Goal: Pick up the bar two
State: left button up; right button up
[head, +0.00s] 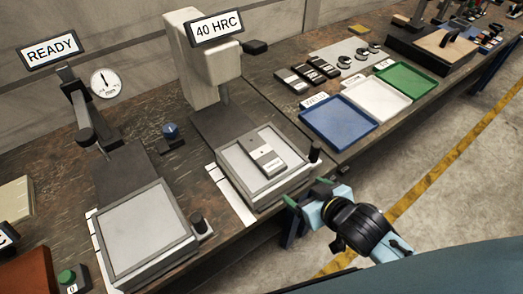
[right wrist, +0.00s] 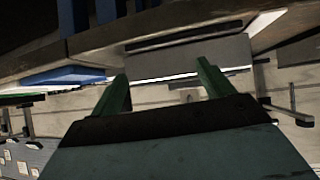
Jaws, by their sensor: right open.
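Several dark bars with pale bands are in the head view. Three lie side by side on the bench, a left one (head: 291,81), a middle one (head: 308,74) and a right one (head: 324,67). A grey and dark bar (head: 262,153) lies on the plate under the 40 HRC tester. The markings are too small to tell which is bar two. My right gripper (head: 307,192) is open and empty, in front of the bench edge near the tester's plate. Its green fingers also show in the right wrist view (right wrist: 162,76), with no bar between them. My left gripper is out of view.
The 40 HRC tester (head: 199,66) and a gauge stand (head: 82,130) with a READY sign stand on the bench. Blue (head: 338,123), white (head: 377,99) and green (head: 409,81) trays lie to the right. Floor in front of the bench is clear.

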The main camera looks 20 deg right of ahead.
notch_tip(320, 180, up, 7)
jog(key=w+a+n+t+y, duration=0.1)
jog(key=w+a+t+y, duration=0.1)
jog(key=a, duration=0.1)
send_near(263, 154)
jog(key=x, duration=0.3)
jog(key=shift+w+d+r+b, duration=0.1)
jog(key=shift+w+r+b, duration=0.1)
jog(key=shift+b, duration=0.15)
jog(key=shift+b+x, duration=0.4)
jog(key=shift+x, duration=2.75)
jog(key=shift+s+f, duration=0.15)
jog(key=shift+f, duration=0.05)
grip_shut()
jog(key=shift+r, duration=0.3)
